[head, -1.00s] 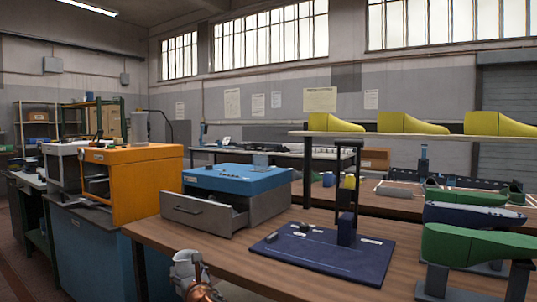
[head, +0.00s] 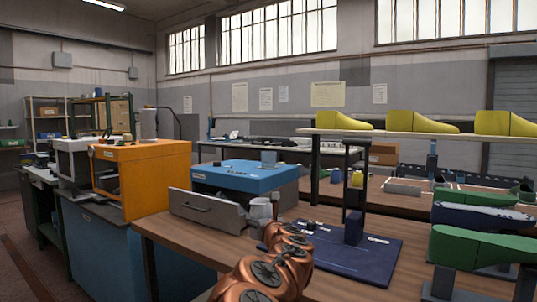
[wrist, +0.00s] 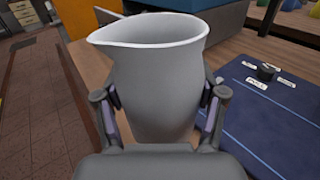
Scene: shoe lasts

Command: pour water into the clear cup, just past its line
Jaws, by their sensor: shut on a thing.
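A grey-white pitcher (wrist: 155,70) fills the middle of the wrist view, upright, with its spout to the left. My gripper (wrist: 160,112) is shut on its body, one finger on each side. In the head view the pitcher (head: 261,210) is small, in front of the open drawer, partly behind my copper arm. The water inside the pitcher cannot be made out.
The cabinet's grey drawer (head: 207,213) is pulled out. A dark blue board (head: 345,262) with a black post lies right of my arm on the wooden bench (head: 180,238). An orange box (head: 150,170) stands left. Green and blue shoe lasts stand at right.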

